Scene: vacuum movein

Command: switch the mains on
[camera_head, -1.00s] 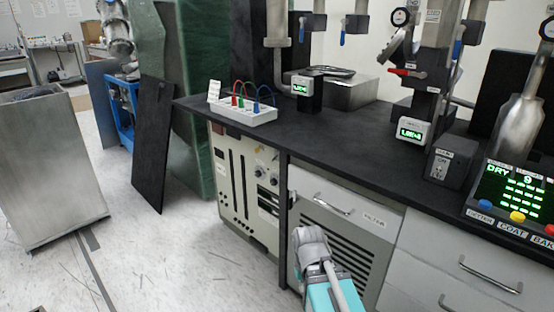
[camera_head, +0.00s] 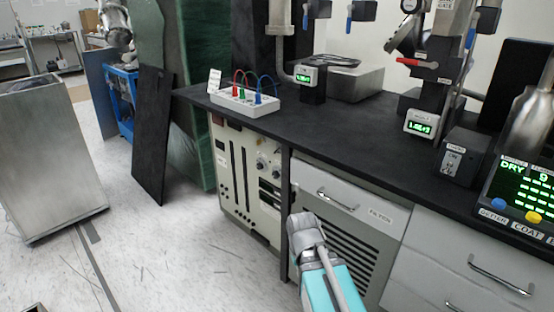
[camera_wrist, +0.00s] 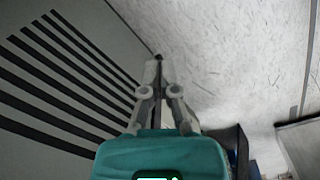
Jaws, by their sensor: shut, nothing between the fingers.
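No switch plainly marked as the mains can be read. A dark box with a small "ON" label (camera_head: 460,158) stands on the bench's right part; its upper label is too small to be sure of. A cream rack panel (camera_head: 245,180) with knobs and slots sits under the bench's left end. My gripper (camera_wrist: 155,65) shows in the wrist view with its grey fingers together and empty, over the floor beside a slatted grey panel (camera_wrist: 60,80).
On the black bench (camera_head: 340,140) stand a white block with coloured leads (camera_head: 245,98), lit gauges (camera_head: 421,124) and a display with coloured buttons (camera_head: 515,190). A dark board (camera_head: 152,135) leans left of the bench. A metal bin (camera_head: 50,155) stands further left. Floor between is clear.

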